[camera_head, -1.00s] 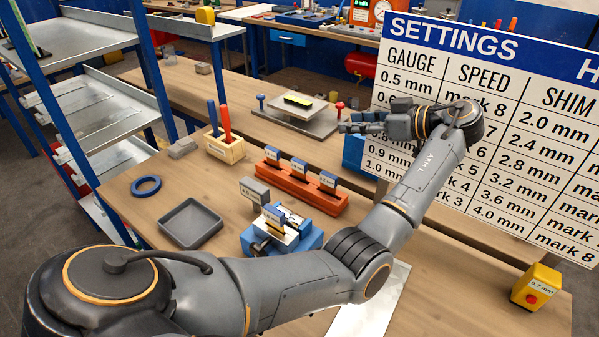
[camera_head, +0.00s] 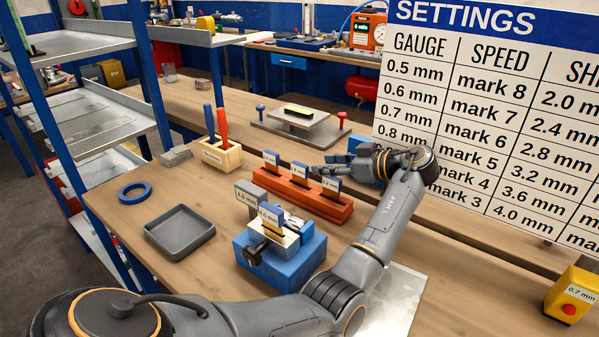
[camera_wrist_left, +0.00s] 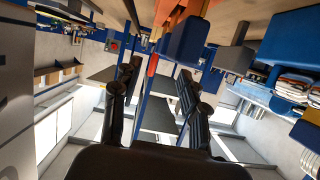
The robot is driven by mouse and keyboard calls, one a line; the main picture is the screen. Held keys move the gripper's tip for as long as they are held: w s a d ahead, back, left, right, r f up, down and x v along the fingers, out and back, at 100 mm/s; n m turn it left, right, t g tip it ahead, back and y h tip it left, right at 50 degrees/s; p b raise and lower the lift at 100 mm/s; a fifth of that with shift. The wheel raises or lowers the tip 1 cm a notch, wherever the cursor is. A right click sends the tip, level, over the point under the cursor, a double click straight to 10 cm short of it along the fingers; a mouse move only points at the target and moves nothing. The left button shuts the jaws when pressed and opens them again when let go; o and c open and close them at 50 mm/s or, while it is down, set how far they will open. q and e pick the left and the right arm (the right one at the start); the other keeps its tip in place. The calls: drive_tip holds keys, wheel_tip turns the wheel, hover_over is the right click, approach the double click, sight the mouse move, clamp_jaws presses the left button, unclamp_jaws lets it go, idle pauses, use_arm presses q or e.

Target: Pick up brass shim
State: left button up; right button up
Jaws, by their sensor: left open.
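Another blue-topped shim (camera_head: 270,213) stands in a blue fixture (camera_head: 283,262). My left gripper (camera_head: 318,170) is behind the rack's right half, at about the height of the shim tops, pointing left. In the left wrist view its fingers (camera_wrist_left: 156,82) are apart and empty, with a blue block (camera_wrist_left: 187,40) beyond them. My right gripper is out of view.
A grey block (camera_head: 250,200) stands behind the fixture. A grey tray (camera_head: 180,250), a blue ring (camera_head: 135,190) and a wooden holder with screwdrivers (camera_head: 221,155) are to the left. A large settings board (camera_head: 480,110) stands at the right, close to my arm. A yellow box (camera_head: 573,295) is at the front right.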

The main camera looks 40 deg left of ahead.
sight(303, 165)
use_arm(q)
drive_tip(key=shift+a+f, duration=0.2)
drive_tip(key=shift+a, duration=0.35)
drive_tip(key=shift+s+a+f+p, duration=0.1)
drive_tip(key=shift+s+a+p, duration=0.2)
drive_tip(key=shift+a+p, duration=0.2)
drive_tip(key=p+x, duration=0.1)
drive_tip(key=x, duration=0.3)
drive_tip(key=shift+s+a+f, duration=0.1)
drive_tip(key=shift+s+f, duration=0.05)
drive_tip(key=shift+s, duration=0.05)
clamp_jaws()
